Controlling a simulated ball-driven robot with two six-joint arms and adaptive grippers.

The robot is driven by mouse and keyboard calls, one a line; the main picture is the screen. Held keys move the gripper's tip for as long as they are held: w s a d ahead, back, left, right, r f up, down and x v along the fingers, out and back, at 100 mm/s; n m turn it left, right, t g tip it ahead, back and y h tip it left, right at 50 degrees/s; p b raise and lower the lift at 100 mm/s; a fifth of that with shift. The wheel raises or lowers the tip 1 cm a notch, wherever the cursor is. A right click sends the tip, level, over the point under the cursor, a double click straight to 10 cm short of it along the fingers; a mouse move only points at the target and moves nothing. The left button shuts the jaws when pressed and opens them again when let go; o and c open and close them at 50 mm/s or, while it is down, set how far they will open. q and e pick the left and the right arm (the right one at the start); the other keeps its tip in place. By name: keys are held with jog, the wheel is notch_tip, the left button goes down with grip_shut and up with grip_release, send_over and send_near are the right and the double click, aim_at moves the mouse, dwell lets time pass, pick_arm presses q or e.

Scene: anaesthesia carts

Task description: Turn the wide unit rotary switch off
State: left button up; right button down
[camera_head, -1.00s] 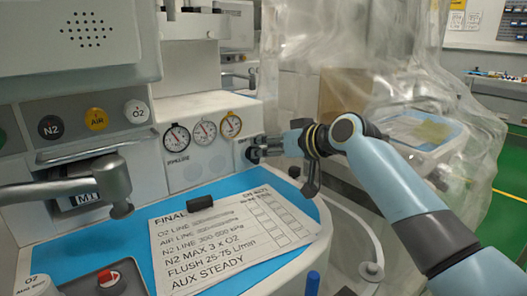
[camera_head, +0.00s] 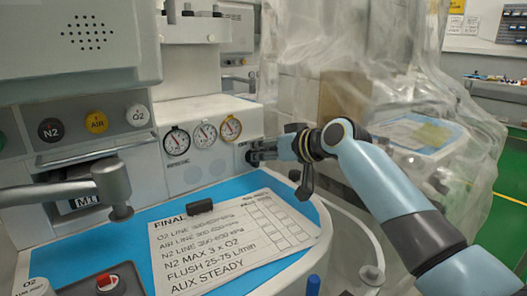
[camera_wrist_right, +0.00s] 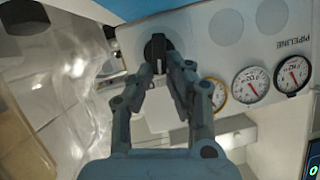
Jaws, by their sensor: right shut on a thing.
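The rotary switch (camera_head: 250,156) is a small dark knob at the right end of the cart's pale gauge panel. In the right wrist view the black knob (camera_wrist_right: 158,47) stands on a dark round base, its bar pointing roughly up and down the picture. My right gripper (camera_head: 259,154) reaches it from the right. In the right wrist view the gripper's fingertips (camera_wrist_right: 162,66) are closed in on both sides of the knob, which partly hides behind them. My left gripper is not in view.
Three round gauges (camera_head: 204,134) sit beside the switch on the same panel. Below is a blue worktop (camera_head: 150,262) with a printed checklist (camera_head: 228,240) and a black clip. A grey metal arm (camera_head: 115,185) juts in at left. Clear plastic sheeting (camera_head: 300,45) hangs behind my right arm.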

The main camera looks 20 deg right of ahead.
jog(key=shift+s+a+r+n+h+p, duration=0.15)
jog(key=shift+a+n+h+p, duration=0.15)
jog(key=shift+n+h+p, duration=0.3)
jog(key=shift+a+n+t+h+p, duration=0.35)
jog(key=shift+n+p, duration=0.3)
jog(key=shift+n, duration=0.25)
jog(key=shift+s+a+n+t+h+p, duration=0.15)
jog(key=shift+n+t+h+p, duration=0.2)
jog(key=shift+n+h, duration=0.45)
jog(key=shift+a+f+n+h+p, duration=0.25)
jog(key=shift+f+n+p, duration=0.15)
jog(key=shift+n, duration=0.6)
jog(key=shift+t, duration=0.3)
jog(key=c, duration=1.3)
grip_release()
